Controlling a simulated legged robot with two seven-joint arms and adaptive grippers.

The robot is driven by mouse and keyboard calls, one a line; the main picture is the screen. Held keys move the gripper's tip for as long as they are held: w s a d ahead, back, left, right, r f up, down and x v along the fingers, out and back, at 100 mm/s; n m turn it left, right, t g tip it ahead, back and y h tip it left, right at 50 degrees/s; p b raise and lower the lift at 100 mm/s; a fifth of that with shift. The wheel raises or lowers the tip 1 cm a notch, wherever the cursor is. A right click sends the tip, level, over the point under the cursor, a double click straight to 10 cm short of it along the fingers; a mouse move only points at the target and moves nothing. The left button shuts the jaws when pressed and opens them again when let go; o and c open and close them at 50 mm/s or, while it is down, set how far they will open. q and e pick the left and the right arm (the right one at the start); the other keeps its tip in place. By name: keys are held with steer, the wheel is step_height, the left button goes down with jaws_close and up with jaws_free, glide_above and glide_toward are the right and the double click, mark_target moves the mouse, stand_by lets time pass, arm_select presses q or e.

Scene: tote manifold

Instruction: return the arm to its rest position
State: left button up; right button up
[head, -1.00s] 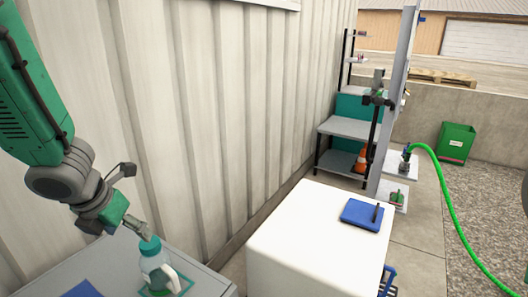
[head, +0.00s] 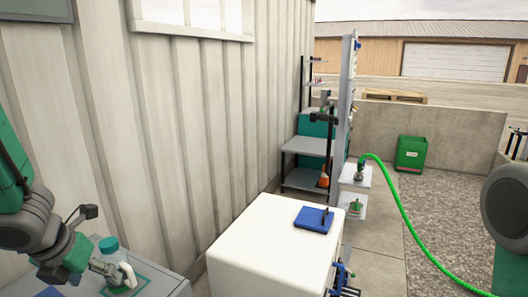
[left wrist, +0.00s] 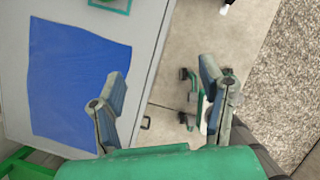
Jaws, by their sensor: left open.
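My left gripper (head: 112,270) is at the lower left of the head view, in front of a clear bottle with a teal cap (head: 108,243). The bottle stands upright on a grey-topped bench, and the gripper partly hides its lower part. In the left wrist view the left gripper (left wrist: 162,92) has its two fingers spread wide, with nothing between them. Bench edge and floor show beyond the fingers. I cannot tell from the head view whether a finger touches the bottle. The right gripper does not show.
A blue mat (left wrist: 75,85) lies on the grey bench (left wrist: 15,115), with a green square outline (left wrist: 122,10) beyond it. A white box-like table (head: 265,245) bears a blue tray (head: 313,220). A green hose (head: 395,200), shelves (head: 300,145) and green bin (head: 411,153) stand farther off.

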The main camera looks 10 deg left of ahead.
arm_select(q)
steer(key=s+d+f+n+g+h+b, duration=0.1)
steer(key=s+d+f+n+b, duration=0.15)
steer(key=f+n, duration=0.45)
steer(key=s+d+f+n+g+b, duration=0.1)
steer(key=s+d+f+n+b, duration=0.25)
steer(key=f, duration=0.55)
steer(key=s+d+f+n+h+b, duration=0.1)
steer(key=s+d+f+n, duration=0.15)
steer(key=f+n, duration=0.5)
steer(key=s+d+f+n+g+y+b, duration=0.1)
steer(key=s+f+n+b, duration=0.3)
steer(key=s+f+n, duration=0.6)
steer(key=shift+s+d+f+n+g+y+b, duration=0.3)
steer(key=shift+s+d+f+n+g+b, duration=0.1)
steer(key=shift+f+n, duration=1.95)
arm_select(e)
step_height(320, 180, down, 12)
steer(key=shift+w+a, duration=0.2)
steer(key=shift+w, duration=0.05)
arm_select(q)
steer(key=shift+a, duration=0.35)
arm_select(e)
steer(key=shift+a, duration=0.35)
